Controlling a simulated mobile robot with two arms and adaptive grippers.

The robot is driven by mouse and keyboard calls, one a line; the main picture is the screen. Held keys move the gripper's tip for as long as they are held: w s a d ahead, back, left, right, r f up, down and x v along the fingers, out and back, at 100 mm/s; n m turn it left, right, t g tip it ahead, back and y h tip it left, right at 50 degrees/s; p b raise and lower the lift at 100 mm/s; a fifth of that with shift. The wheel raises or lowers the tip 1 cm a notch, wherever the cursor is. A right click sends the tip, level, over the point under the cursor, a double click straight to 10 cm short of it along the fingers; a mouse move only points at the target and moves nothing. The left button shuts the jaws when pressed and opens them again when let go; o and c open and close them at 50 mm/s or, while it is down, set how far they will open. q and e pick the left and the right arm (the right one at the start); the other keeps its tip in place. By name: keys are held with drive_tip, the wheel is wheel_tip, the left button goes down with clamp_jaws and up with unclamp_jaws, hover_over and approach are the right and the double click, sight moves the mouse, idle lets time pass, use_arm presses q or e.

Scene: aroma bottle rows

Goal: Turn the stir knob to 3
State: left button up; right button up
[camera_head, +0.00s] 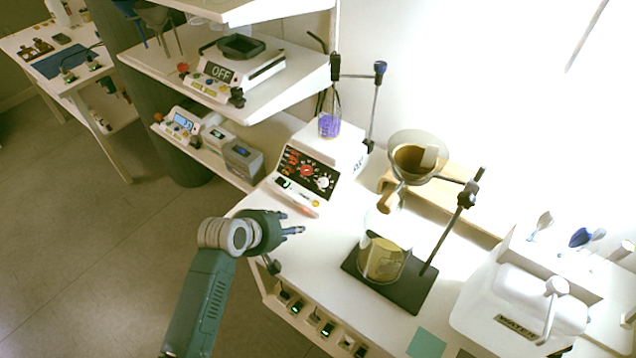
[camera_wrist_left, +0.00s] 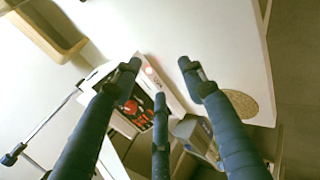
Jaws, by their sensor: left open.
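A white stirrer device (camera_head: 328,150) stands on the bench, with a black front panel (camera_head: 297,163) carrying red markings, a red part (camera_head: 306,170) and a pale round knob (camera_head: 323,182). The panel's lettering is too small to read, so I cannot tell which control is the stir knob or its setting. In the left wrist view the panel (camera_wrist_left: 147,122) is partly hidden behind my fingers. My left gripper (camera_head: 294,231) is open and empty in front of the device, apart from it. Its spread fingers show in the left wrist view (camera_wrist_left: 158,72). My right gripper is out of view.
A flask with purple contents (camera_head: 329,125) is on the device. To the right stand a funnel (camera_head: 418,150) on a stand and a beaker (camera_head: 382,260) on a black base (camera_head: 408,298). Shelves (camera_head: 300,85) hold instruments at the left. Some bare bench (camera_head: 318,240) lies before the device.

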sight(322, 183)
use_arm(q)
drive_tip(key=w+d+r+n+t+h, duration=0.1)
drive_tip(key=w+d+r+n, duration=0.1)
drive_tip(key=w+r, duration=0.2)
drive_tip(key=w+d+r+n+h, duration=0.1)
drive_tip(key=w+d+r+n, duration=0.15)
drive_tip(key=w, duration=0.25)
drive_tip(key=x, duration=1)
drive_tip(key=shift+w+a+r+b, duration=0.1)
drive_tip(key=shift+w+a+b, duration=0.1)
drive_tip(key=shift+a+b, duration=0.15)
clamp_jaws()
